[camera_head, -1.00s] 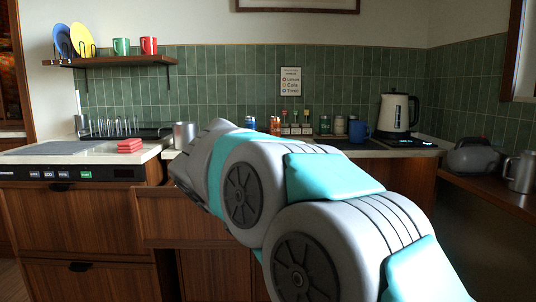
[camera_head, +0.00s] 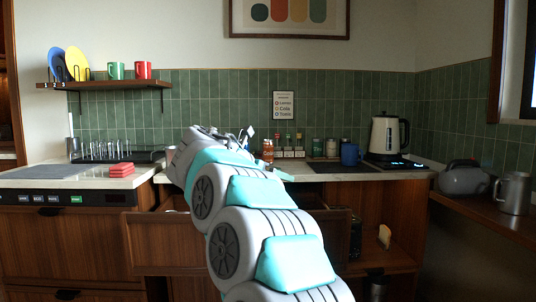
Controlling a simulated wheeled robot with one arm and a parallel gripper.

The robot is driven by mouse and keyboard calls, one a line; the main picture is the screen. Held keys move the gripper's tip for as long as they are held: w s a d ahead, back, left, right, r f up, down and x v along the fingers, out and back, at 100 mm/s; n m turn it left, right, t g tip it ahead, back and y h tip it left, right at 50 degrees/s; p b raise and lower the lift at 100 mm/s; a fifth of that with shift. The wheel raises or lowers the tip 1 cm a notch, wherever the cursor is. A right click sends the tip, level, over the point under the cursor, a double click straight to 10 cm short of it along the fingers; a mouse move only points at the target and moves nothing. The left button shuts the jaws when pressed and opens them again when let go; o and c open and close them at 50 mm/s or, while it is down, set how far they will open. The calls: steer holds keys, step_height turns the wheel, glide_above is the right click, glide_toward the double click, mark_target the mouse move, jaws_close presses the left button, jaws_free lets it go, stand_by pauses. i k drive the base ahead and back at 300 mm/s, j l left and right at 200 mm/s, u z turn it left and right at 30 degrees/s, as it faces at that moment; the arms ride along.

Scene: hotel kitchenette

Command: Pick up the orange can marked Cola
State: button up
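A small orange can (camera_head: 267,150) stands at the back of the counter near the green tiled wall, just right of my gripper. Its label is too small to read. A sign (camera_head: 284,105) on the wall lists names, one of them Cola, beside coloured marks. My gripper (camera_head: 246,134) is at the far end of my arm, above the counter and left of the orange can. It is small and seen from behind, partly covered by my wrist, so its opening cannot be made out. I see nothing clearly held in it.
Several small bottles (camera_head: 289,151) stand right of the can. A blue mug (camera_head: 350,154) and a kettle (camera_head: 387,137) are further right. Red coasters (camera_head: 121,169) lie on the left counter (camera_head: 70,183). A drawer (camera_head: 165,243) stands pulled out below my arm.

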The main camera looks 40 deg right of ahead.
mark_target(267, 145)
steer(key=i+l, duration=0.5)
steer(key=i, duration=0.15)
steer(key=i+l, duration=0.55)
steer(key=i, duration=0.15)
